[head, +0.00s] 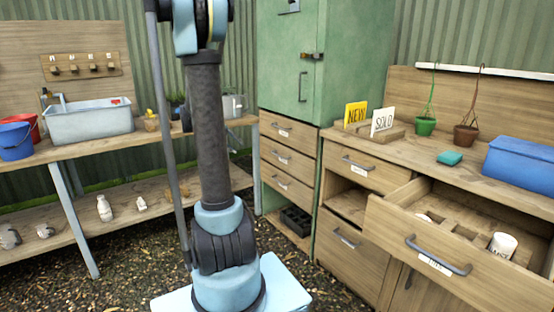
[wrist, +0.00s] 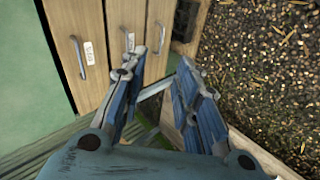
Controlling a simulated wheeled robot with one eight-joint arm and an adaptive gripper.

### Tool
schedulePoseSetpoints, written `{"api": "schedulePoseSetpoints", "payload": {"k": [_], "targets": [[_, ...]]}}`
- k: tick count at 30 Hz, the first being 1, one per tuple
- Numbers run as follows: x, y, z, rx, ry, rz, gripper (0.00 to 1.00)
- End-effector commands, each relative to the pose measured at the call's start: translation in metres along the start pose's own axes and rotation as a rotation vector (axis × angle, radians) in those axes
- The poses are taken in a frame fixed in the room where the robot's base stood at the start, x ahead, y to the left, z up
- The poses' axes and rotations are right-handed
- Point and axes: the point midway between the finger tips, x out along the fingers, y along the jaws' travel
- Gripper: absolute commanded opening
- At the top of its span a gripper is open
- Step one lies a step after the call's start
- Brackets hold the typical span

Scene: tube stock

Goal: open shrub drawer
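All three look shut, each with a metal handle and a small white label. I cannot read which label says shrub. In the wrist view the stack appears turned, with one drawer front (wrist: 62,30) at the left and its handle (wrist: 78,57) clear of my fingers. My gripper (wrist: 157,80) is open and empty, its fingers spread near the other drawer fronts. The head view does not show my gripper.
A wide drawer (head: 385,215) at the right stands open with a white cup (head: 502,245) in it. A black crate (head: 296,220) sits below the stack. A workbench (head: 190,133) is at the left. Gravel floor (wrist: 265,70) lies open beside the stack.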

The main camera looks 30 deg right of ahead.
Motion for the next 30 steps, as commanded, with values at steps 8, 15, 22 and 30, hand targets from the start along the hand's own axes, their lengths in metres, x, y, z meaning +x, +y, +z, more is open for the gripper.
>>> {"api": "schedulePoseSetpoints", "payload": {"k": [8,15,22,30], "targets": [[0.063,0.015,-0.053,-0.027,-0.015,0.142,0.29],[0.120,0.020,-0.089,-0.055,-0.028,0.263,0.29],[0.178,0.018,-0.113,-0.085,-0.045,0.378,0.29],[0.241,0.008,-0.128,-0.123,-0.066,0.503,0.29]]}}
